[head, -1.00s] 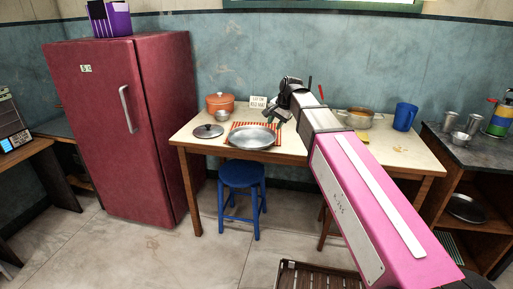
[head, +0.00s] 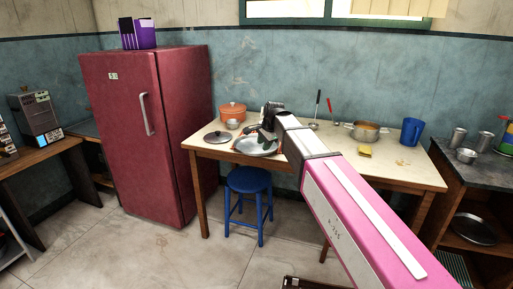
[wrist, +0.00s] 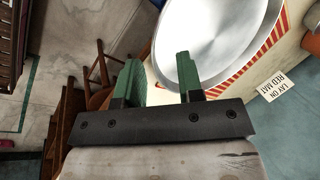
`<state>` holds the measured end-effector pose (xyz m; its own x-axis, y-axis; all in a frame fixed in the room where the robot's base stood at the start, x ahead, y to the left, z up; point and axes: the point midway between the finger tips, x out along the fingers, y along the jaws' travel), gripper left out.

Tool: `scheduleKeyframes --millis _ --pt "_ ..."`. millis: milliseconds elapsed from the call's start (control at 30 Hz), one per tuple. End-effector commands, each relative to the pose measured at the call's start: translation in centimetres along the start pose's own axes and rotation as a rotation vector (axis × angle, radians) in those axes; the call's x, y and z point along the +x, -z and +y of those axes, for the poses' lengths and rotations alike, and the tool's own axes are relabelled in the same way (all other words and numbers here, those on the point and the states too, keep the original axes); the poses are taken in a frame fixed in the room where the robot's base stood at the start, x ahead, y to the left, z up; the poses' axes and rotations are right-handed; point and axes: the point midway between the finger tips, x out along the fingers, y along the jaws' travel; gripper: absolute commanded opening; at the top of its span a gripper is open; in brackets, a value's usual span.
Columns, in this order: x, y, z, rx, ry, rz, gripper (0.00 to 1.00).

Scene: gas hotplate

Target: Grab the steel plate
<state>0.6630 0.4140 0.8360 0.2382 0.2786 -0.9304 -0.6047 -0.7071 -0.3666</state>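The steel plate (head: 251,149) is a round, shallow metal dish lying on a red-striped mat on the table; my gripper partly covers it in the head view. In the wrist view the plate (wrist: 222,38) fills the upper middle, with the striped mat (wrist: 281,50) around its rim. My gripper (wrist: 157,68) has two green fingers spread apart with nothing between them. One fingertip overlaps the plate's near edge in the picture and the other lies outside it; I cannot tell whether either touches. In the head view my gripper (head: 267,138) is at the plate.
On the wooden table (head: 400,172) stand an orange pot (head: 233,110), a lid (head: 218,137), a small bowl (head: 232,124), a pan (head: 366,131), a yellow sponge (head: 365,151) and a blue jug (head: 411,131). A blue stool (head: 249,180) stands below the front edge. A red fridge (head: 150,140) is left.

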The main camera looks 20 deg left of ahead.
Motion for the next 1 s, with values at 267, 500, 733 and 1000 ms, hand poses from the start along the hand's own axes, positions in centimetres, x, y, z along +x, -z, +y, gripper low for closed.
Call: scheduleKeyframes --millis 267,500,733,1000 --pt "2.6 0.2 0.5 0.000 -0.002 -0.001 0.34" --pt "5.1 0.3 0.5 -0.001 0.000 0.000 0.34" --pt "5.1 0.3 0.5 -0.001 0.001 0.000 0.28" --pt "5.1 0.2 0.5 -0.001 0.000 0.000 0.00"
